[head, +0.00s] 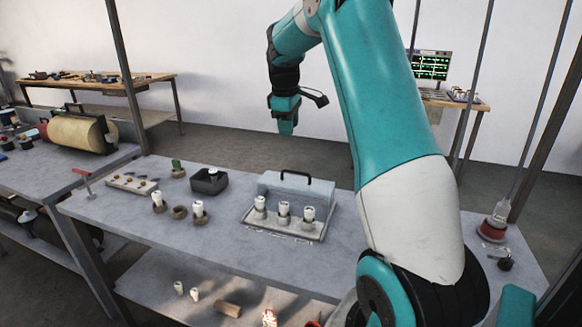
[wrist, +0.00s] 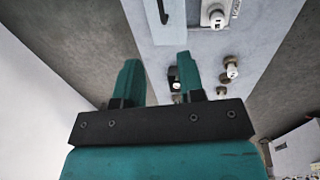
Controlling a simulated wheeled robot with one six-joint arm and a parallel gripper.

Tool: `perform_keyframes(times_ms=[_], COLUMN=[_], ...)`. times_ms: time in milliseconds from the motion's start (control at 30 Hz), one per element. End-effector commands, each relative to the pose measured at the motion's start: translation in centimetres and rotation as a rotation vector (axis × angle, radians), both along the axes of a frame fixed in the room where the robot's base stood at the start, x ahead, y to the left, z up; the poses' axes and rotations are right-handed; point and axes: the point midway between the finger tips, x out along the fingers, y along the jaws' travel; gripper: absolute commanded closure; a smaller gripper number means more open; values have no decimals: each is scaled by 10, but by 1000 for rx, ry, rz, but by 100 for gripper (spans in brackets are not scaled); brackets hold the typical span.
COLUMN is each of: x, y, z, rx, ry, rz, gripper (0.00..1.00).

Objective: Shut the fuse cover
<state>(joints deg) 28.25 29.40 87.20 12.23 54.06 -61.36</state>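The fuse cover (head: 283,186) is a pale grey lid with a black handle (head: 294,177) on top. It stands raised at the back of the fuse base (head: 262,229), which holds three white fuses (head: 284,210) in the open. In the wrist view, the black handle (wrist: 163,12) shows at the top edge, with a white fuse (wrist: 216,17) right of it. My gripper (head: 287,130) hangs above and behind the bench, apart from the cover. In the wrist view my gripper (wrist: 157,65) has its two fingers apart with nothing between them.
Left of the fuse base on the bench (head: 230,256) are a black box (head: 209,181), loose fuses in brown holders (head: 198,211) and a pale block (head: 131,186). A red-based device (head: 494,229) stands at the right end. Thin uprights rise around the bench.

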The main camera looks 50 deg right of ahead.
Motion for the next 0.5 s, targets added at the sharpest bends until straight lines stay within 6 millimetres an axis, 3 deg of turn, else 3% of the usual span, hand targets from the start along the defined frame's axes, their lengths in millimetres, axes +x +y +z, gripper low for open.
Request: perform_keyframes(times_ms=[500], x=[8], y=[-19], z=[-113], rx=[3], ry=[3], rz=[1], gripper=[64])
